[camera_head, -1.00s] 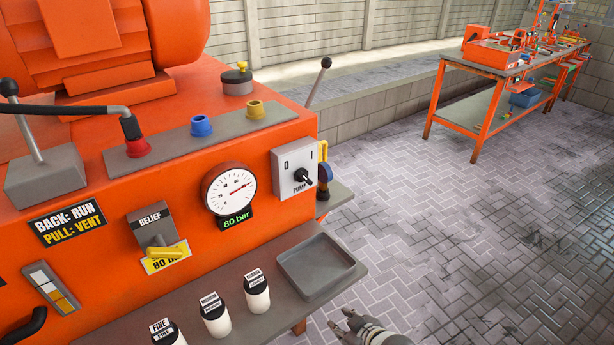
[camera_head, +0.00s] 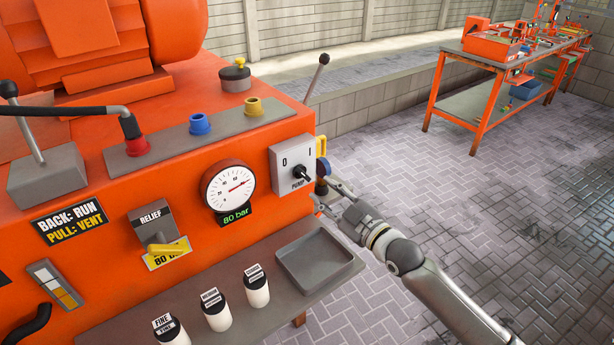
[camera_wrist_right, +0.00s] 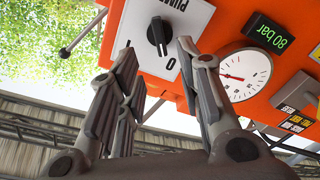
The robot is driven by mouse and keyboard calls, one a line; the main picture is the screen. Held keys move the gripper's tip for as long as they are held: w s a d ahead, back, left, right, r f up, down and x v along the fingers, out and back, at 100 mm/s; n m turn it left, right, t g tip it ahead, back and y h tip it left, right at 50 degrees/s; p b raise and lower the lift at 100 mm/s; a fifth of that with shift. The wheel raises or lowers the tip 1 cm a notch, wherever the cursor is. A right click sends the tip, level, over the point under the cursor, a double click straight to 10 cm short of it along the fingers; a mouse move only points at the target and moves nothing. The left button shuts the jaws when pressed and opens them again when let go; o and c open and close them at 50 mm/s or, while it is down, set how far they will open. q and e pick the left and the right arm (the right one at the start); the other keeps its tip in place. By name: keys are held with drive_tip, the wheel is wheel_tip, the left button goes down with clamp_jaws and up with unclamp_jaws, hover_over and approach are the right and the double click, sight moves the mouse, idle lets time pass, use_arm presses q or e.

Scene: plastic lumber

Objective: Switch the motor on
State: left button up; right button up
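The pump switch is a grey plate (camera_head: 282,166) marked 0 and I, on the right end of the orange machine's front. Its black rotary knob (camera_head: 298,171) sits at its middle; I cannot tell exactly which mark it points to. My right gripper (camera_head: 322,193) is just right of and below the switch, fingers spread. In the right wrist view the knob (camera_wrist_right: 157,34) shows beyond and between the open fingertips (camera_wrist_right: 156,48); no contact is visible. The gripper holds nothing. My left gripper is not in view.
A pressure gauge (camera_head: 229,187) with an 80 bar readout and a yellow relief handle (camera_head: 166,247) are left of the switch. Below are a grey tray (camera_head: 319,258) and several white bottles (camera_head: 256,287). Paved floor (camera_head: 430,200) is clear to the right.

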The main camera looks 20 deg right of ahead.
sight(305, 176)
drive_tip(key=p+x, duration=0.1)
drive_tip(key=x, duration=0.7)
drive_tip(key=shift+w+a+f, duration=0.1)
drive_tip(key=shift+w, duration=0.15)
clamp_jaws()
